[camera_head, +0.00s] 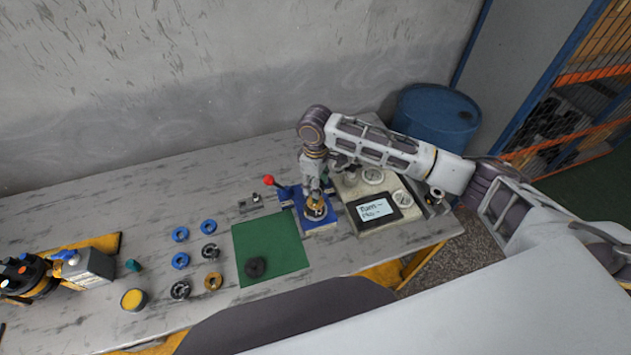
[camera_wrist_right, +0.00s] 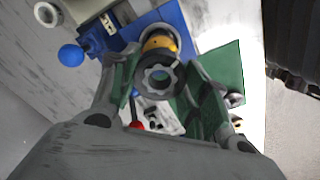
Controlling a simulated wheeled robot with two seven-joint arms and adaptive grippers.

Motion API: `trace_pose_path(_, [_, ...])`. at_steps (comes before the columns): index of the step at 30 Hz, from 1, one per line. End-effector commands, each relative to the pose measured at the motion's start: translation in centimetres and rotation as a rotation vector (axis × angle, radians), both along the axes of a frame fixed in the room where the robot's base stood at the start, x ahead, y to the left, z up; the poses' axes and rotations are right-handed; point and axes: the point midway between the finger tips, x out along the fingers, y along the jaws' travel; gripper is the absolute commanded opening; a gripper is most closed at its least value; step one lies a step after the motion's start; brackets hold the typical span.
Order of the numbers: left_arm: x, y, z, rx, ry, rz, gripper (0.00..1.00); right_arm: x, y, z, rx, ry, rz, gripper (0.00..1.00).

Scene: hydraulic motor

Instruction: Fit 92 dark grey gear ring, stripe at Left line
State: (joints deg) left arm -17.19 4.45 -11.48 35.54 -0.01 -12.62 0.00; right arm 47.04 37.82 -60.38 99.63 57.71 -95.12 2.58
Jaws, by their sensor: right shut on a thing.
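My right gripper (camera_head: 316,196) is over the blue fixture (camera_head: 322,224) on the bench. In the right wrist view its green-padded fingers (camera_wrist_right: 158,82) are shut on a dark grey gear ring (camera_wrist_right: 158,77) with a toothed bore. A yellow-orange and dark round part (camera_wrist_right: 160,42) shows right beyond the ring, above the blue base. I cannot tell whether the ring is seated on it. My left gripper is not in view.
A green mat (camera_head: 275,240) with a dark ring (camera_head: 256,267) lies left of the fixture. Several loose rings (camera_head: 180,261) lie farther left. A red-knobbed lever (camera_head: 269,180) stands beside the fixture. A gauge panel with a "Turn" display (camera_head: 374,209) stands to its right.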

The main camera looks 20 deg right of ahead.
Motion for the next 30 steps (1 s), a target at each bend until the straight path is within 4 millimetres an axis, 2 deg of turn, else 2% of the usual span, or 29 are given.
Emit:
trace_pose_path(15, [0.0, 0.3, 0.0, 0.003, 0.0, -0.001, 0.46, 0.0, 0.0, -2.4, 0.0, 0.0, 0.001, 0.12])
trace_pose_path(30, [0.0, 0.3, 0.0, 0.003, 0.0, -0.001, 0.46, 0.0, 0.0, -2.6, 0.001, -0.001, 0.001, 0.12])
